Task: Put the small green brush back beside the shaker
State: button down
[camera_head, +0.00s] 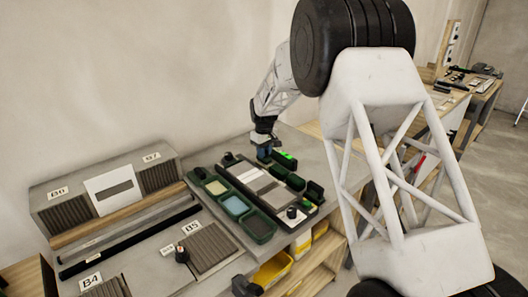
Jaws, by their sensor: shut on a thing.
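My gripper (264,152) is small and far off at the back edge of the tray board. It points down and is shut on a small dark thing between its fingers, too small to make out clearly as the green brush. Dark green blocks (296,182) stand along the right side of the board, just right of my gripper. A short black-topped round piece (292,213) stands at the board's front right, and another dark knob (229,158) at its back left. I cannot tell which one is the shaker.
Green trays (258,226) line the board's left side, with pale grey plates (262,186) in the middle. A bright green strip (286,160) lies right of my gripper. A grey rack (108,190) stands left. Yellow bins (272,270) sit below the bench edge.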

jog(key=c, duration=0.6)
grip_release()
jog(key=shift+o, duration=0.2)
jog(key=shift+r, duration=0.1)
jog(key=shift+r, duration=3.85)
jog(key=shift+d+r, duration=0.1)
